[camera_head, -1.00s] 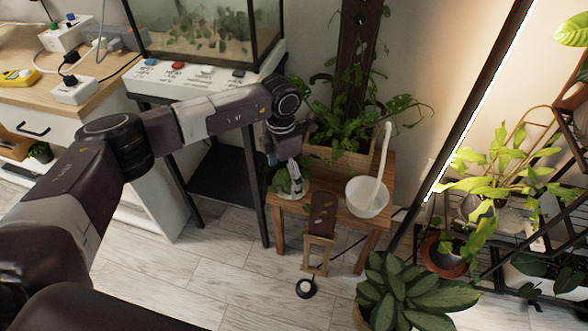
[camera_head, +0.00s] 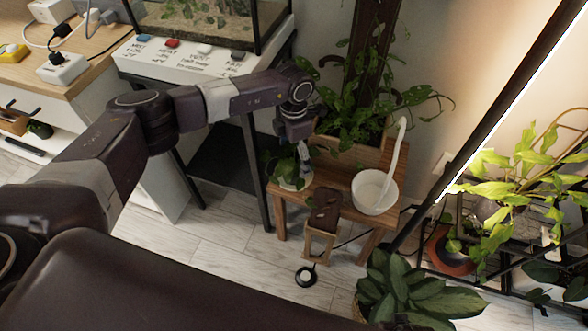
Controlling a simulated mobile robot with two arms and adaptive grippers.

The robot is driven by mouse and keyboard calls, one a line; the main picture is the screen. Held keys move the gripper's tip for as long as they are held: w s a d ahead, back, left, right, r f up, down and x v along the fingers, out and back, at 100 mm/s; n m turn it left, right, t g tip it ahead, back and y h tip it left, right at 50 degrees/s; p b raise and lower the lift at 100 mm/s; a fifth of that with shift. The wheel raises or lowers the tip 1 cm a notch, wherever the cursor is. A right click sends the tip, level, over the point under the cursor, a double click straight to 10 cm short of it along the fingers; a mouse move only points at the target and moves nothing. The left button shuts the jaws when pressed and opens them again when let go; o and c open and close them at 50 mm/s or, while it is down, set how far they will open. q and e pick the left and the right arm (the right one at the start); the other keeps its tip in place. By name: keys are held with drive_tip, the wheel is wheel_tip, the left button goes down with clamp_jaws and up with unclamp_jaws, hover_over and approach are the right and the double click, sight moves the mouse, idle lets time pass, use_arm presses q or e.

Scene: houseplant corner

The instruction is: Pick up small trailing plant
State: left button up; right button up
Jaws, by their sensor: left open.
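The small trailing plant (camera_head: 284,170) is a low clump of green leaves in a whitish pot. It stands on the left end of a small wooden bench (camera_head: 333,176). My left gripper (camera_head: 304,162) points down just right of the plant's leaves, very close to it. Its jaws are open, though the fingers are small and partly lost against the leaves. I cannot tell whether they touch the plant or pot. My right gripper is out of view.
A white bowl (camera_head: 374,192) with a long white handle stands on the bench's right end. A planter of taller leaves (camera_head: 358,110) rises behind. A small stool (camera_head: 322,220) is in front. A black lamp pole (camera_head: 480,125) slants at right.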

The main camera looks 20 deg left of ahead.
use_arm(q)
drive_tip(key=shift+f, duration=0.5)
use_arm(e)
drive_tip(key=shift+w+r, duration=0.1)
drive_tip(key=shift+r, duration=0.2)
use_arm(q)
drive_tip(key=c, duration=1.9)
drive_tip(key=shift+r, duration=0.15)
